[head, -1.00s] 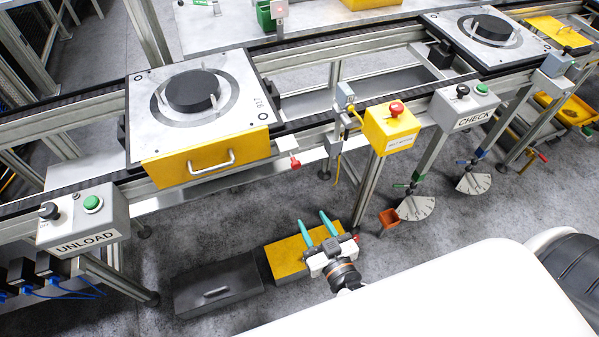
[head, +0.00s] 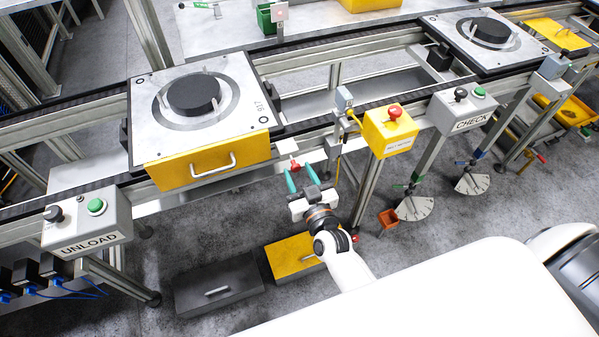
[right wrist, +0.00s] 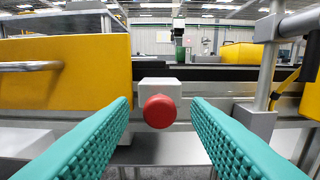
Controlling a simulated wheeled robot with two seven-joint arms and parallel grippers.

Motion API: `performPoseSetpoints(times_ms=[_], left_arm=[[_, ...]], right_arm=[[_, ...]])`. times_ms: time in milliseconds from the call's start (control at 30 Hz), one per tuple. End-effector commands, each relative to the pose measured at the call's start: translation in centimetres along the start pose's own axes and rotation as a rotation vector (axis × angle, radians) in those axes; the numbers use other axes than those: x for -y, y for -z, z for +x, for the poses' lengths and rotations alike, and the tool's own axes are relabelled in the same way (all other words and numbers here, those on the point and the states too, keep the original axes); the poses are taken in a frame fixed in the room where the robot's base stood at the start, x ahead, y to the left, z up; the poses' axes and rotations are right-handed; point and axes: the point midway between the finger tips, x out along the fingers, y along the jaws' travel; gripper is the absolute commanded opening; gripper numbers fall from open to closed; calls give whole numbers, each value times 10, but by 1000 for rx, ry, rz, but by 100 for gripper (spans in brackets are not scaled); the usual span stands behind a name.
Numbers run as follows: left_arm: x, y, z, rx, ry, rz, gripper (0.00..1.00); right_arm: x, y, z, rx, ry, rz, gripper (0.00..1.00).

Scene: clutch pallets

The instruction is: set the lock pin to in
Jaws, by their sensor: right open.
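The lock pin (head: 295,165) has a red knob on a pale block at the conveyor's front rail, just right of the yellow-fronted pallet (head: 165,172). In the right wrist view the round red knob (right wrist: 159,111) faces me, near the middle of the picture. My right gripper (head: 301,176) is open, with its two teal fingers pointing at the knob. In the wrist view the knob shows in the gap between the fingers, and neither finger touches it. How far the knob sits from the fingertips in depth is hard to tell. My left gripper is not in view.
A yellow box with a red button (head: 390,132) and a metal post (right wrist: 265,70) stand right of the pin. The UNLOAD box (head: 88,222) is at the left, the CHECK box (head: 465,110) at the right. A yellow drawer-like box (head: 290,257) lies on the floor below.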

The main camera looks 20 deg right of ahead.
Motion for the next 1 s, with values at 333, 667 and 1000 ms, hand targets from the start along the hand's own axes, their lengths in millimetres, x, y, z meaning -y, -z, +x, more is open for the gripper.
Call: performPoseSetpoints(times_ms=[333,667,1000], left_arm=[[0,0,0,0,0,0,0],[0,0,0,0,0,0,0],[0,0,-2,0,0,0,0]], right_arm=[[0,0,2,0,0,0,37],[0,0,2,0,0,0,0],[0,0,23,1,0,-1,0]])
